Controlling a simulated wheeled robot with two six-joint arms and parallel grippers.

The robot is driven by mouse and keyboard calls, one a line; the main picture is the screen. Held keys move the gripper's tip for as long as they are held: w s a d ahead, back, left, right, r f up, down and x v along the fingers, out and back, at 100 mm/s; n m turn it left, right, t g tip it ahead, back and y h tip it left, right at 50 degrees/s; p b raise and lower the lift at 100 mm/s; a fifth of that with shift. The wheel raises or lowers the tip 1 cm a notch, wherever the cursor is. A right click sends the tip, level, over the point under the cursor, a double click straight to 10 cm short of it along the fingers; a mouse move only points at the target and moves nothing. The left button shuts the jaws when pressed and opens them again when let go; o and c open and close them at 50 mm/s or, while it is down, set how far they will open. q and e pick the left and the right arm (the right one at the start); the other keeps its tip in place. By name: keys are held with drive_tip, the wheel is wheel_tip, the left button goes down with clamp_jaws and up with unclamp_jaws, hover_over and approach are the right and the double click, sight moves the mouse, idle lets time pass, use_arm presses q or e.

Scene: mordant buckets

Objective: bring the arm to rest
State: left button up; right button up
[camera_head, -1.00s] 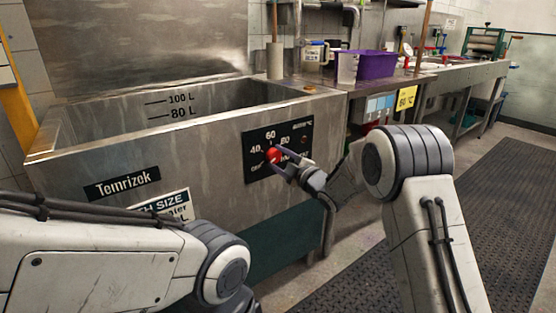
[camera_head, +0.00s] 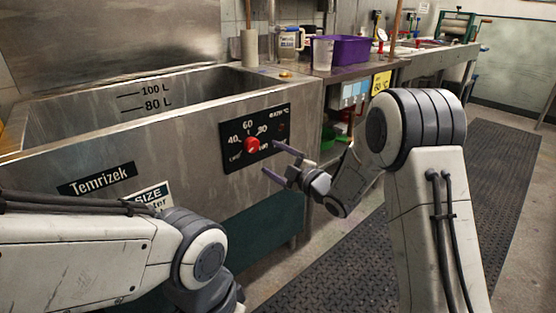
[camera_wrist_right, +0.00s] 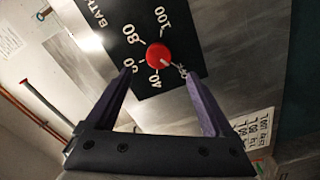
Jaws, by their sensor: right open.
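My right gripper (camera_head: 277,162) is open and empty, a little to the right of and in front of the red knob (camera_head: 252,145) on the black dial panel (camera_head: 283,125). The panel is on the front of the steel tank (camera_head: 200,125). In the right wrist view the open purple fingers (camera_wrist_right: 160,85) point toward the red knob (camera_wrist_right: 158,55), which lies beyond them with clear space around it. My left arm comes in at the lower left; its gripper is out of view.
A counter to the right of the tank holds a purple tub (camera_head: 350,48), a clear beaker (camera_head: 322,53) and a labelled jug (camera_head: 290,42). A yellow 60 °C sign (camera_head: 381,82) hangs at its front edge. A dark floor mat (camera_head: 450,200) lies clear on the right.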

drive_tip(key=shift+v, duration=0.95)
drive_tip(key=s+a+f+m+g+h, duration=0.2)
drive_tip(key=s+m+g+h, duration=0.15)
drive_tip(key=s, duration=0.35)
drive_tip(key=s+a+f+m+g+h, duration=0.1)
drive_tip(key=s+a+m+g+h, duration=0.25)
drive_tip(key=s, duration=0.35)
drive_tip(key=s+d+f+m+g+h, duration=0.15)
drive_tip(key=s+g, duration=0.25)
drive_tip(key=s, duration=0.9)
drive_tip(key=s+d+f+m+g+h, duration=0.1)
drive_tip(key=s+d+m+g, duration=0.15)
drive_tip(key=s, duration=1.05)
wheel_tip(320, 180, up, 32)
drive_tip(key=s+m+g+p, duration=0.1)
drive_tip(key=p, duration=3.1)
drive_tip(key=shift+r+p, duration=0.15)
drive_tip(key=shift+p, duration=0.25)
